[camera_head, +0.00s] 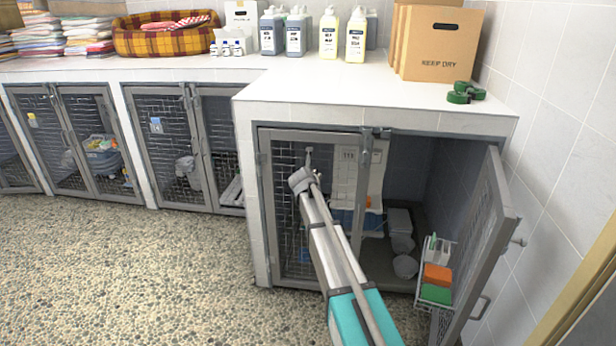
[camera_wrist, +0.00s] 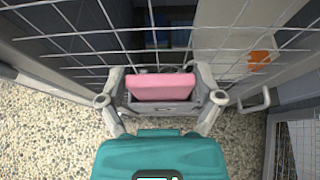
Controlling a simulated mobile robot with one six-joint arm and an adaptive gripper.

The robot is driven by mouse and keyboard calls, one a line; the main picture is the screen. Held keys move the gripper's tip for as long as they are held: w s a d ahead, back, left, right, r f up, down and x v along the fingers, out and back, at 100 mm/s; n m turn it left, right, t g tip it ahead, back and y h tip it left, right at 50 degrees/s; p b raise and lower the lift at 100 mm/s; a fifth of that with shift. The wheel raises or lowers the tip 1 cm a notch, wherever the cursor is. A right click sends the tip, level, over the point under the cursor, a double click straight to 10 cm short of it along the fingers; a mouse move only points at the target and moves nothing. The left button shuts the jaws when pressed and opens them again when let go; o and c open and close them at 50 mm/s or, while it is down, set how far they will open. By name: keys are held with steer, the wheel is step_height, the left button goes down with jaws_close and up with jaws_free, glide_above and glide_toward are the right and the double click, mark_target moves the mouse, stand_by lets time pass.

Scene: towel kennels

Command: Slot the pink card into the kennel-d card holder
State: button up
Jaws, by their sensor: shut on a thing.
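The pink card (camera_wrist: 160,87) shows in the wrist view between the fingertips of my gripper (camera_wrist: 162,92), which is shut on it. In the head view my gripper (camera_head: 302,181) is at the shut left mesh door (camera_head: 288,215) of the near kennel; the card cannot be made out there. A grey piece with a small dark mark (camera_wrist: 164,107) lies along the card's lower edge; I cannot tell whether it is a card holder or part of my gripper. No kennel letter is legible.
The near kennel's right door (camera_head: 490,240) stands open, with a wire rack (camera_head: 437,292) on it. White bowls (camera_head: 405,266) lie inside. The pebbled floor (camera_head: 130,265) is clear.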

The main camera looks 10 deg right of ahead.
steer(key=o, duration=0.8)
steer(key=shift+s, duration=0.2)
stand_by(0.3)
